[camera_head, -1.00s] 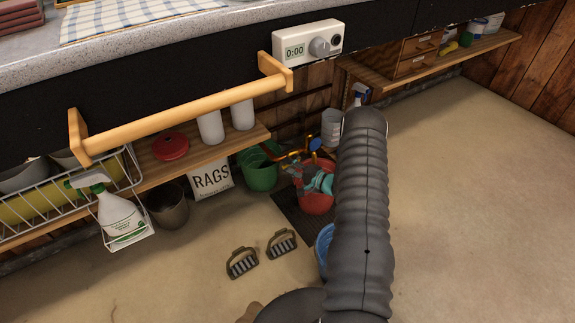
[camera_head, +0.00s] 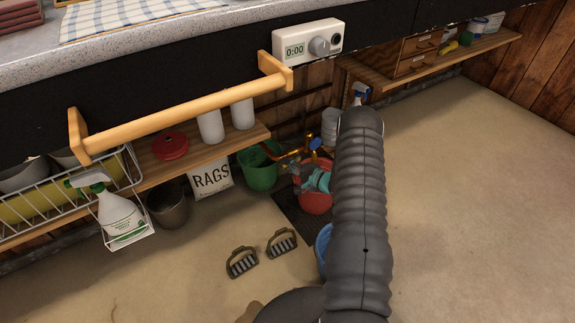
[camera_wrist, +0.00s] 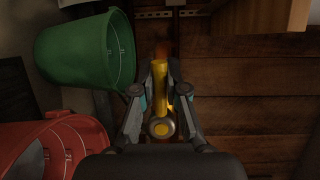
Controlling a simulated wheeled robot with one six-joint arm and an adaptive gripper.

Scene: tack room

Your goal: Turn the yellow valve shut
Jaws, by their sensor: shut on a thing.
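The yellow valve's handle (camera_wrist: 160,92) is a long yellow lever, upright in the wrist view, with a round metal hub with a yellow centre at its lower end. My gripper (camera_wrist: 160,82) has one finger on each side of the lever and is shut on it. In the head view, my gripper (camera_head: 296,174) is low under the counter, at the copper-coloured pipework (camera_head: 292,152). A blue valve handle (camera_head: 316,143) shows just right of it. The yellow lever cannot be clearly told from the pipe and gripper in the head view.
A green bucket (camera_wrist: 82,50) and a red bucket (camera_wrist: 50,150) stand close beside my gripper; they also show in the head view as the green bucket (camera_head: 260,172) and red bucket (camera_head: 316,200). A wooden shelf (camera_head: 205,152) is left. Open floor lies right.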

